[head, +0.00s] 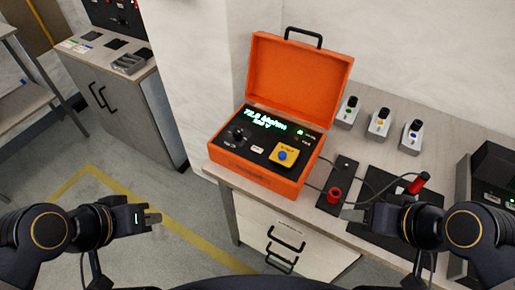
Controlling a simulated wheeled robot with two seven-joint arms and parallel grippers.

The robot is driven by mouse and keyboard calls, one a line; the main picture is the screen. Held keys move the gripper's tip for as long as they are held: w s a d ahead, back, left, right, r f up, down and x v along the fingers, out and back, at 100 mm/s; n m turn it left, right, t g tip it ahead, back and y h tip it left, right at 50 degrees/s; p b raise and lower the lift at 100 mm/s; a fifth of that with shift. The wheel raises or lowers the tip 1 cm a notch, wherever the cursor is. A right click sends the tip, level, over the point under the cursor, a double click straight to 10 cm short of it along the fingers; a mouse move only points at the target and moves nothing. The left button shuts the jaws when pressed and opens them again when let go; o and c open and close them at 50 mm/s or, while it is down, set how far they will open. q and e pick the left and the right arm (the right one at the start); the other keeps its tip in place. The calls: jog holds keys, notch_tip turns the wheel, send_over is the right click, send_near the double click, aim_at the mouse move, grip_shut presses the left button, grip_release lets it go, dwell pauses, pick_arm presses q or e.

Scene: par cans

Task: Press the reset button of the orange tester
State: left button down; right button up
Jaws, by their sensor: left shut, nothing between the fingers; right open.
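The orange tester (256,174) is an open case on the bench, its lid (297,75) raised at the back. Its black panel has a lit green display (265,120), a dark knob (238,135), a small white label or button (257,149) and a yellow block with a blue round button (282,155). I cannot read which one is the reset button. My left gripper (153,216) is shut and empty, over the floor, left of the bench and apart from the tester. My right gripper (352,212) is open, near the red plug on the bench, right of the tester.
Several small grey units (379,122) stand behind and right of the tester. A red plug (334,195) sits on a black strip, with cables beside it. A black mat (378,199) and dark device (493,165) are at right. A grey cabinet (120,105) stands at left; the floor between is clear.

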jog(key=shift+c, duration=0.2)
grip_shut()
dwell(1.6)
